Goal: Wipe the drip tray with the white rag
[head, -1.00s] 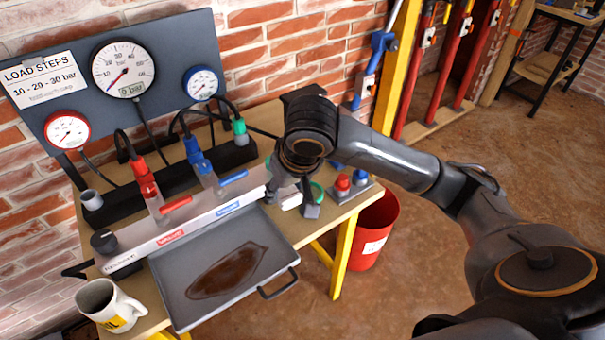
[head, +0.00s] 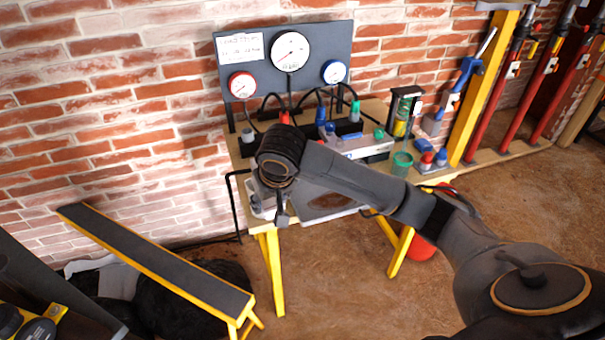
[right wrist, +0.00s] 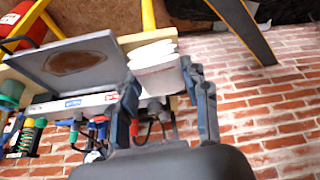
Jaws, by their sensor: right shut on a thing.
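The white rag (right wrist: 155,76) shows in the right wrist view between the fingers of my right gripper (right wrist: 163,88), which is shut on it. It looks folded, in layers. The grey drip tray (right wrist: 108,50) lies beside it, with a brown liquid stain (right wrist: 75,61) in its middle. In the head view my right gripper (head: 279,208) points down at the left end of the drip tray (head: 305,213), and my arm hides part of the tray. From there I cannot tell whether the rag touches the tray. My left gripper is out of view.
Behind the tray stands a gauge panel (head: 258,66) with hoses and couplings. A green cup (head: 401,161) is at the table's right. A black and yellow sloped bench (head: 155,262) stands on the floor at left. A red bucket (head: 421,248) is partly hidden below the table.

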